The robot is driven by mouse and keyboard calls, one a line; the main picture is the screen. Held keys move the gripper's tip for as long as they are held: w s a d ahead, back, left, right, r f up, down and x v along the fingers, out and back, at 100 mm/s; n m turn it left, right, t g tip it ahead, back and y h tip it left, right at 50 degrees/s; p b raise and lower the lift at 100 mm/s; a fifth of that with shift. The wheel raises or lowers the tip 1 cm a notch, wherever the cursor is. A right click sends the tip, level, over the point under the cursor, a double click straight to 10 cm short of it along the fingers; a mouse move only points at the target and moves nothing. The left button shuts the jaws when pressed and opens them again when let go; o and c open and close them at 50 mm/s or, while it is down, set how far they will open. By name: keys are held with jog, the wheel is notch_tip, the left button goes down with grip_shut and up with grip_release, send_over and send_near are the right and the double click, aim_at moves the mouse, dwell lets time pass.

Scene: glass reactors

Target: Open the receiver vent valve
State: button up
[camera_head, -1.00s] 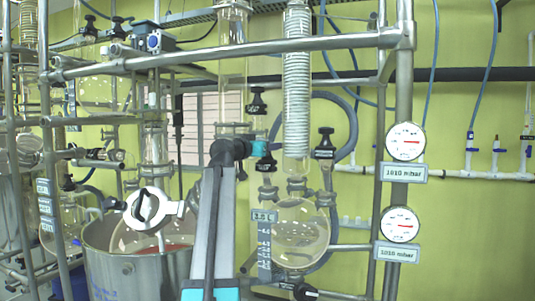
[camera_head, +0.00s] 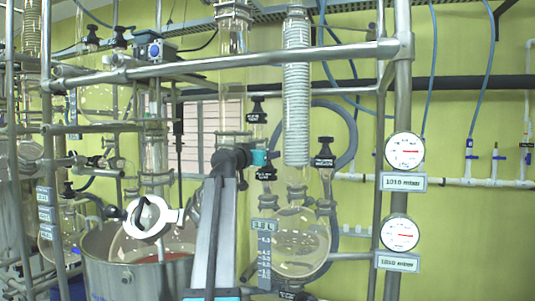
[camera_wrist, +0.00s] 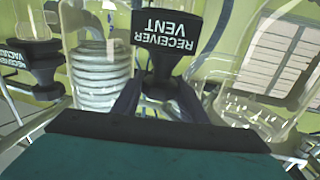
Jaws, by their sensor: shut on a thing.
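The receiver vent valve has a black handle (camera_wrist: 166,38) with upside-down white lettering "RECEIVER VENT" in the wrist view. My gripper (camera_wrist: 162,92) has its dark fingers on either side of the handle's lower part and is shut on it. In the head view my gripper (camera_head: 264,159) shows teal at its end, against a small black valve handle (camera_head: 266,173) left of the coiled condenser. The fingertips' contact is partly hidden there. How far the valve is turned cannot be told.
The receiver vacuum valve (camera_wrist: 30,55) is close by at the left of the wrist view. The glass coil condenser (camera_head: 296,100) and round receiver flask (camera_head: 300,240) stand just right of my gripper. A metal rail (camera_head: 230,60) crosses above. Another black valve (camera_head: 257,110) is higher up.

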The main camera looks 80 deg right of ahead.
jog(key=shift+r+n+t+h+p, duration=0.2)
jog(key=shift+n+t+h+p, duration=0.2)
jog(key=shift+n+t+p, duration=1.05)
jog(key=n+t+p, duration=0.1)
jog(key=t+p, duration=0.1)
jog(key=p, duration=0.3)
jog(key=n+t+p, duration=0.1)
jog(key=t+p, duration=0.2)
jog(key=p, duration=0.3)
jog(key=shift+a+f+n+t, duration=0.1)
jog(key=shift+n+t, duration=0.15)
jog(key=shift+f+b, duration=0.25)
jog(key=shift+b, duration=0.2)
jog(key=shift+n+t, duration=0.3)
jog(key=shift+t, duration=0.2)
jog(key=shift+n+t+b, duration=0.3)
jog(key=shift+t+b, duration=0.1)
jog(key=shift+b, duration=0.2)
jog(key=shift+f+b, duration=0.1)
jog(key=shift+b, duration=0.25)
jog(key=n+t+b, duration=0.1)
jog(key=b, duration=0.2)
jog(key=shift+t+y, duration=0.3)
jog(key=shift+b, duration=0.45)
